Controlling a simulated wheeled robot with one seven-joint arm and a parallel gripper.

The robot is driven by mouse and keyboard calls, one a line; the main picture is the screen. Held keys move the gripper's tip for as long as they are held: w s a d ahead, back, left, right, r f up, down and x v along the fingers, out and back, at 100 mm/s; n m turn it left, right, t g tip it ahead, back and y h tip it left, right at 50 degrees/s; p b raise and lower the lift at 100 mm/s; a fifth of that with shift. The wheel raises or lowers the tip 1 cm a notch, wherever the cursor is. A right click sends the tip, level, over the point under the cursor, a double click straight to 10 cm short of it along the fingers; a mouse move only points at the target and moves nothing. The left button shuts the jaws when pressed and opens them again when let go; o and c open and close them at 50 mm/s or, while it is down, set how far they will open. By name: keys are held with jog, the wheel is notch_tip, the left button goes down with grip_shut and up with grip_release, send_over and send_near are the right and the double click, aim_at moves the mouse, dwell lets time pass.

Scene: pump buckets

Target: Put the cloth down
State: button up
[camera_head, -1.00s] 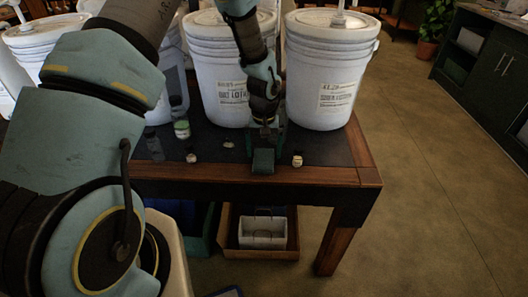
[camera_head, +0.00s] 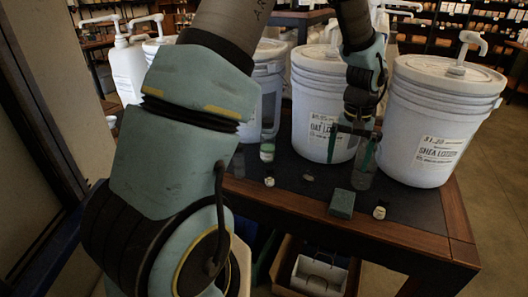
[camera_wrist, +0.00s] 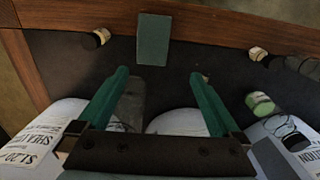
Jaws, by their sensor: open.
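The cloth (camera_head: 342,203) is a small dark green folded block lying flat on the dark table top (camera_head: 290,185), close to its front edge. It also shows in the wrist view (camera_wrist: 154,38), beyond my fingertips and apart from them. My gripper (camera_head: 347,163) has its two green fingers spread wide with nothing between them. It is above and behind the cloth. In the wrist view my gripper (camera_wrist: 159,74) shows both fingers, with bare table between their tips and the cloth.
White pump buckets (camera_head: 440,120) stand behind and right, close to my gripper. A clear bottle (camera_head: 366,172) stands beside the right finger. A box with a white container (camera_head: 318,275) is below.

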jog(key=s+a+r+n, duration=0.1)
jog(key=s+a+r, duration=0.2)
jog(key=a, duration=1.1)
jog(key=s+a+r+n+t, duration=0.1)
jog(key=s+a+r+n, duration=0.1)
jog(key=a, duration=1.3)
jog(key=shift+s+a+r+n+t, duration=0.25)
jog(key=shift+s+r, duration=0.25)
jog(key=shift+r, duration=0.4)
jog(key=shift+d, duration=0.1)
